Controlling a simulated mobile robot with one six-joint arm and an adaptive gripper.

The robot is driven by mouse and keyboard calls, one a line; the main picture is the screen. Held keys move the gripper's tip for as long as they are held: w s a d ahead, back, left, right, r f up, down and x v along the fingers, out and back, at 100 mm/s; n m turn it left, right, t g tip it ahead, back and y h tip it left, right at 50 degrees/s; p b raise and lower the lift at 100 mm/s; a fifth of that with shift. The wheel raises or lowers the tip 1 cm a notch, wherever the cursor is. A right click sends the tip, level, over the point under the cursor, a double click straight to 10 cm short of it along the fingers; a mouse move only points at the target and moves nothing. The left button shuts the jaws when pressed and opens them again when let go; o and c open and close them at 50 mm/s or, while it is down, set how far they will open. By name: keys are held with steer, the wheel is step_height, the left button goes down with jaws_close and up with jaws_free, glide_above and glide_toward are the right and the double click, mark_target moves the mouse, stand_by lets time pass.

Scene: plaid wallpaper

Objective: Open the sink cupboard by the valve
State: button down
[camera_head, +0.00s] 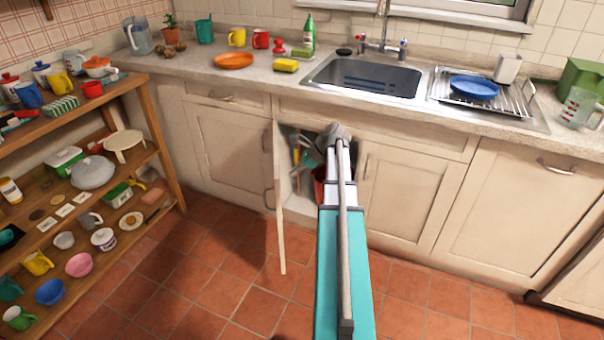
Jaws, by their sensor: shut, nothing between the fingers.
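The sink cupboard (375,127) is under the steel sink (365,78). Its left door (281,215) is swung well out from the frame and shows nearly edge-on. Its right door (405,195) is shut, with an upright handle (367,166) near its left edge. In the opening left of my arm, several slim items, some blue, and a red thing (319,186) partly show. I cannot make out a valve inside. My arm reaches forward to the opening, and its grey wrist end is at the upper edge. My gripper's fingers are hidden beyond it.
A mixer tap (383,45) stands behind the sink. A dish rack (487,95) with a blue plate is on the worktop at right. A wooden shelf unit (155,120) full of crockery stands at left. The tiled floor (215,265) is clear between it and my arm.

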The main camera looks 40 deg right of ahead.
steer(key=shift+w+a+r, duration=0.1)
steer(key=shift+w+a, duration=0.8)
steer(key=shift+a, duration=0.25)
